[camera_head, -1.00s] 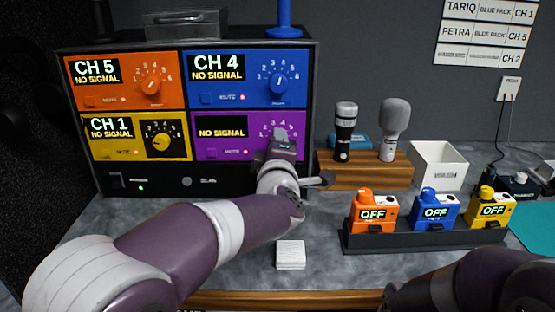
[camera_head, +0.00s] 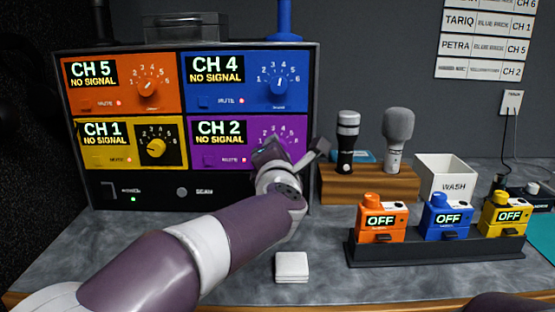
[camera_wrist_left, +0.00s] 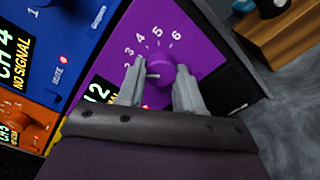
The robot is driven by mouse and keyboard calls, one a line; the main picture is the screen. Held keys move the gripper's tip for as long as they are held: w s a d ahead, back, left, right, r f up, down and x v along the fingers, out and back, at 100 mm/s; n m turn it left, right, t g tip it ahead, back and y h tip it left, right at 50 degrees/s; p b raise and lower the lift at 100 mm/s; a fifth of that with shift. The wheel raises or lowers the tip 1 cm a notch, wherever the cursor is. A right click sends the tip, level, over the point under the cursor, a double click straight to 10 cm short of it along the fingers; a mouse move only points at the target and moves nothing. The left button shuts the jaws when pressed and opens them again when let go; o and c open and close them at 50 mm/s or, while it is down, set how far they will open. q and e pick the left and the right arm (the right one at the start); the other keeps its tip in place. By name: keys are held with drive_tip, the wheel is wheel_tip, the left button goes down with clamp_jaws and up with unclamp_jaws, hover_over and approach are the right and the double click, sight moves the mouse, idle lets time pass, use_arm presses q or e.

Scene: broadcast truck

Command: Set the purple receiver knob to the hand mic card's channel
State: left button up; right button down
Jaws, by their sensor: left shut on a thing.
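The purple receiver (camera_head: 206,159) is at the lower right of the rack; its display reads CH 2, NO SIGNAL. Its purple knob (camera_wrist_left: 160,72) sits between the fingers of my left gripper (camera_wrist_left: 160,82), which is shut on it. In the head view my left gripper (camera_head: 276,150) covers most of the knob. In the left wrist view the dial numbers 2 to 6 show around the knob, and its pointer is hard to read. The lowest wall card (camera_head: 480,68) shows CH 2; its small words are too blurred to read.
Orange, blue and yellow receivers show CH 5, CH 4 and CH 1. A wooden stand (camera_head: 368,186) with two microphones is right of the rack. A WASH box (camera_head: 446,178) and a tray (camera_head: 440,252) of packs are further right. A white block (camera_head: 292,266) lies in front.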

use_arm(q)
drive_tip(key=shift+f+n, duration=0.1)
drive_tip(key=shift+n, duration=0.2)
idle(0.4)
drive_tip(key=o, duration=1)
drive_tip(key=shift+o, duration=0.2)
drive_tip(key=shift+s, duration=0.1)
drive_tip(key=s, duration=1.2)
drive_tip(key=shift+s, duration=0.25)
